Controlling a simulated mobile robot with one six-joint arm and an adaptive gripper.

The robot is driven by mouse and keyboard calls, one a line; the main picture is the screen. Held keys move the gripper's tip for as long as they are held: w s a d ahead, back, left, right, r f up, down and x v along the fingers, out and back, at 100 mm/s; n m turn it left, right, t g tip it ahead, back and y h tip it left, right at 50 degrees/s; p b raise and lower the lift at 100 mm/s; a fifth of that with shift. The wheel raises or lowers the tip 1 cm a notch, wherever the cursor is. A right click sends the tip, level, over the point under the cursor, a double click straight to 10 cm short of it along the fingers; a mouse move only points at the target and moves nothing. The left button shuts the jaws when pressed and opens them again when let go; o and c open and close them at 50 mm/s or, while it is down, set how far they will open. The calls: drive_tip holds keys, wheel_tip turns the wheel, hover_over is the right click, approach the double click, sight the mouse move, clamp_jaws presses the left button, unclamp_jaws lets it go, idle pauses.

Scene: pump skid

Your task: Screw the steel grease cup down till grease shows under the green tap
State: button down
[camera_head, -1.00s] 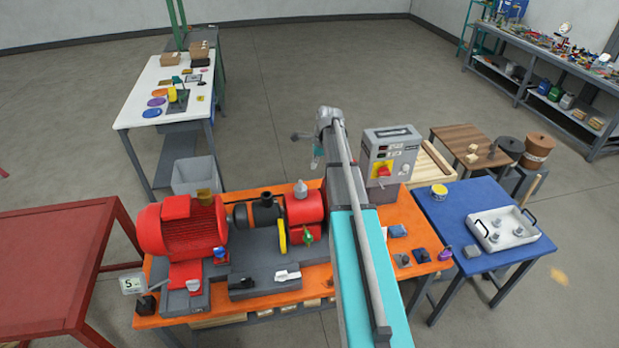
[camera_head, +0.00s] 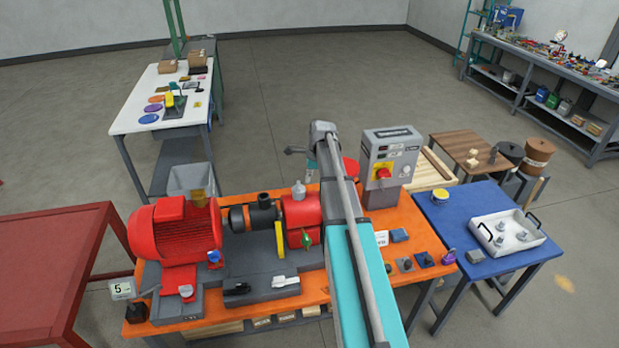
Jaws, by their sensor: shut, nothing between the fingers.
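A steel, dome-topped cup (camera_head: 298,188), which looks like the grease cup, stands upright on the red pump casing (camera_head: 299,213). The green tap (camera_head: 306,240) is on the front of that casing, below the cup. Any grease there is too small to make out. My gripper (camera_head: 291,150) is small in the view, beyond the cup and above it in the picture, at the far end of my raised arm. It is shut and empty, apart from the cup. My arm covers the right end of the pump.
A red motor (camera_head: 175,235) and a yellow guard (camera_head: 280,238) stand left of the pump on the orange bench (camera_head: 400,222). A grey control box (camera_head: 390,160) stands to the right. Beyond is a blue table (camera_head: 455,215) with a white tray (camera_head: 507,240).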

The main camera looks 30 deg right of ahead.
sight(304, 190)
drive_tip(key=shift+b+x, duration=1.5)
drive_tip(key=shift+x, duration=0.35)
drive_tip(key=shift+d, duration=0.15)
